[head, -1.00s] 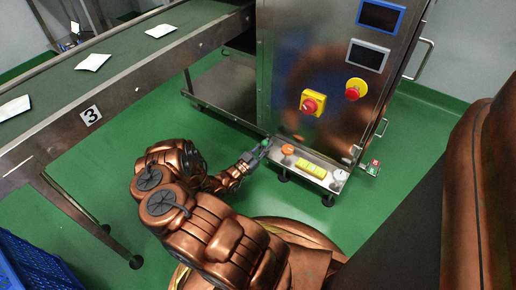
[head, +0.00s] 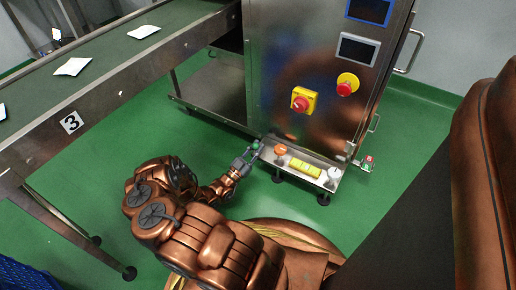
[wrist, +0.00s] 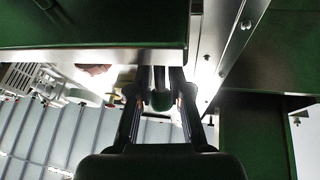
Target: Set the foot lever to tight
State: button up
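A small green knob (head: 256,144) sits at the left end of the low steel ledge (head: 318,177) at the machine's foot. I take it for the foot lever's grip; any setting mark on it is too small to read. My gripper (head: 248,157) reaches in low from the left, its fingers at this knob. In the wrist view, a dark rounded knob (wrist: 161,100) on a stem stands between the fingers of my gripper (wrist: 159,84). Light gaps show on both sides, so the fingers look open around it. Contact farther up is hidden.
The ledge also carries an orange knob (head: 280,149), a yellow block (head: 305,167) and a white round knob (head: 333,173). A red-and-green piece (head: 367,162) sticks out at right. The steel machine (head: 300,70) rises behind. A conveyor (head: 115,75) stands left. Green floor is open between.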

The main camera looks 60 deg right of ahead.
jog(key=o, duration=0.3)
jog(key=shift+w+a+r, duration=0.1)
jog(key=shift+a+r, duration=0.05)
jog(key=shift+r, duration=0.25)
jog(key=shift+w+a+r, duration=0.1)
jog(key=shift+a+r, duration=0.05)
jog(key=shift+r, duration=0.25)
jog(key=shift+o, duration=1.4)
jog(key=shift+s+d+f, duration=0.25)
jog(key=shift+f, duration=0.3)
jog(key=v, duration=1.2)
